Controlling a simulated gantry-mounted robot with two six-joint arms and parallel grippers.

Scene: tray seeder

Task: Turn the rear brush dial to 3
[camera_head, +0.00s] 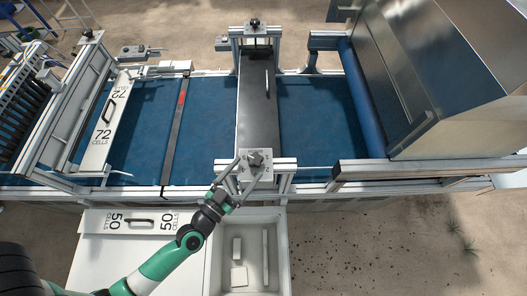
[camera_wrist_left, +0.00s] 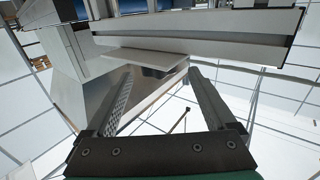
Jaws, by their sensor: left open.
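A dark dial (camera_head: 256,158) stands on a light plate (camera_head: 258,174) at the near end of the brush housing (camera_head: 257,100). A second dark dial (camera_head: 254,23) sits at the housing's far end; I cannot tell from labels which is the rear one. My left gripper (camera_head: 246,172) is open at the near dial, its fingers pointing up the picture on either side of it or just short of it. In the left wrist view, a dark knob (camera_wrist_left: 156,72) under a pale plate (camera_wrist_left: 140,60) shows between the open fingertips (camera_wrist_left: 162,70). Dial markings are unreadable. My right gripper is not in view.
A blue belt (camera_head: 313,120) runs beneath the housing. A white bin (camera_head: 281,262) with several pale blocks stands below the near rail. A 50-cell plate (camera_head: 130,221) lies on the white surface at left; a 72-cell plate (camera_head: 96,154) lies above it. A metal hopper (camera_head: 470,110) stands right.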

